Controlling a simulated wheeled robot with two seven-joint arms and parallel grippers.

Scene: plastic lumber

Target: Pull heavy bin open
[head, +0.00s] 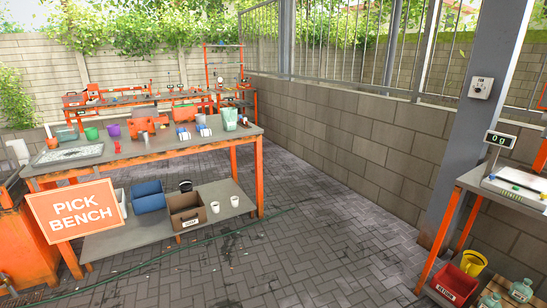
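A brown bin (187,212) with a small pale label on its front stands on the lower shelf of the orange-legged bench. The label is too small to read surely, so I cannot tell whether it is the heavy bin. Its top looks open and its inside is dark. A blue bin (148,197) stands to its left on the same shelf. A red bin (455,284) with a white label stands low at the bottom right, under the scale table. Neither of my grippers shows in the head view.
The pick bench top (165,146) carries tubs, a tray and several small items. An orange PICK BENCH sign (84,209) hangs at its front left. White cups (234,201) stand right of the brown bin. A green hose (140,258) crosses the paving (310,235), otherwise mostly clear.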

